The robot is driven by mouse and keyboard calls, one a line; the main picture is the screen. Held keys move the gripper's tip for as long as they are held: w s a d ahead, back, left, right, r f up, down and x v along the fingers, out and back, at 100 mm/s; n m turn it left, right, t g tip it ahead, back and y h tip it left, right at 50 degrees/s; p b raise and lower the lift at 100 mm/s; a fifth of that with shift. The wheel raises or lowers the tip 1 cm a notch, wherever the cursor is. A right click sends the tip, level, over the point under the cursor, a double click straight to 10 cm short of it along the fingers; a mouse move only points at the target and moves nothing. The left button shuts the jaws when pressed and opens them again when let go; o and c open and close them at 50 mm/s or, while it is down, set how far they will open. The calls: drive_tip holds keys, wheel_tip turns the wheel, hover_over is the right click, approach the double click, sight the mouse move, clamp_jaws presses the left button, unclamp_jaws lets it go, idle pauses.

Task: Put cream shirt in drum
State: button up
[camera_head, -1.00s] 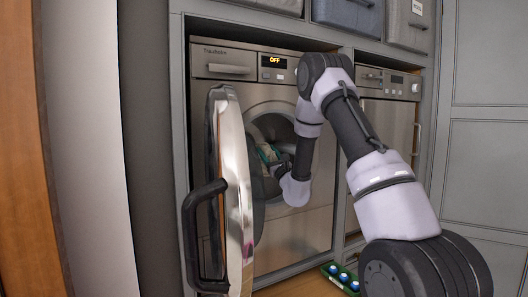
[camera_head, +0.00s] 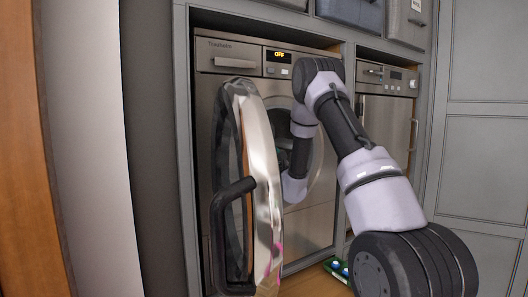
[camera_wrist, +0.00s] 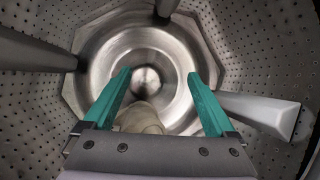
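The washing machine (camera_head: 225,138) stands in the left bay of the grey cabinet, with its round door (camera_head: 264,185) swung out. The door covers much of the drum opening in the head view. My arm reaches behind the door to the opening, and my gripper is hidden there. The wrist view looks into the perforated metal drum (camera_wrist: 265,55). My gripper (camera_wrist: 158,74) is inside it, with its two teal fingers spread apart. A cream bundle (camera_wrist: 142,118), apparently the cream shirt, shows low between the fingers, partly hidden by the gripper body. Neither finger visibly grips it.
Paddles (camera_wrist: 258,108) jut into the drum. A second appliance (camera_head: 388,115) stands at right. A green tray (camera_head: 338,268) lies on the floor beside my arm.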

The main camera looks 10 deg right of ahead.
drive_tip(key=v, duration=1)
drive_tip(key=shift+s+f, duration=0.2)
drive_tip(key=shift+s, duration=0.15)
drive_tip(key=shift+d, duration=0.15)
